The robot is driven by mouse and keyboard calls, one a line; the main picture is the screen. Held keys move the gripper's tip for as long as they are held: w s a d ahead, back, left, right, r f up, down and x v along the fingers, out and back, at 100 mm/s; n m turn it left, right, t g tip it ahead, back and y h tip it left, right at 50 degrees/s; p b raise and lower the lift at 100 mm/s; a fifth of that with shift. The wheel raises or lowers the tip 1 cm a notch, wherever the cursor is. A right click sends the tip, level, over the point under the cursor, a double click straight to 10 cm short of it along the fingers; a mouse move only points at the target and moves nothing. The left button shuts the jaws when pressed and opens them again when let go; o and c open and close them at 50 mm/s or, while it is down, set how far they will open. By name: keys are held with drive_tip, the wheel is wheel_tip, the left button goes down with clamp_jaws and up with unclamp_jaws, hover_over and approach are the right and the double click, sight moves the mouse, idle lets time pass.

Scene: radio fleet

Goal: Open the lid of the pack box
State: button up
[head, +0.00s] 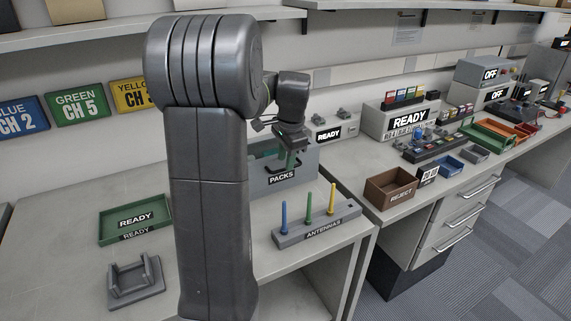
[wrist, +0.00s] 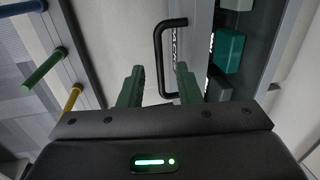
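The grey pack box (head: 300,172), labelled PACKS, stands on the bench behind my arm in the head view. In the wrist view the box (wrist: 200,60) is at the right, with teal packs (wrist: 230,50) showing inside. A dark U-shaped handle (wrist: 158,55) sticks out from its labelled side. My gripper (head: 290,160) is over the box's front edge in the head view. In the wrist view my gripper (wrist: 160,68) is open, its green fingers either side of the handle's line. I cannot tell whether the handle is between the fingertips or beyond them. The lid's state is unclear.
An antenna rack (head: 318,224) with blue, green and yellow antennas stands in front of the box. A green READY tray (head: 150,235) and a grey cradle (head: 135,280) are at the left. A brown REJECT bin (head: 391,187) is on the bench to the right.

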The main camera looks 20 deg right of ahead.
drive_tip(key=shift+w+f, duration=0.15)
drive_tip(key=shift+f, duration=0.8)
clamp_jaws()
drive_tip(key=shift+r, duration=0.15)
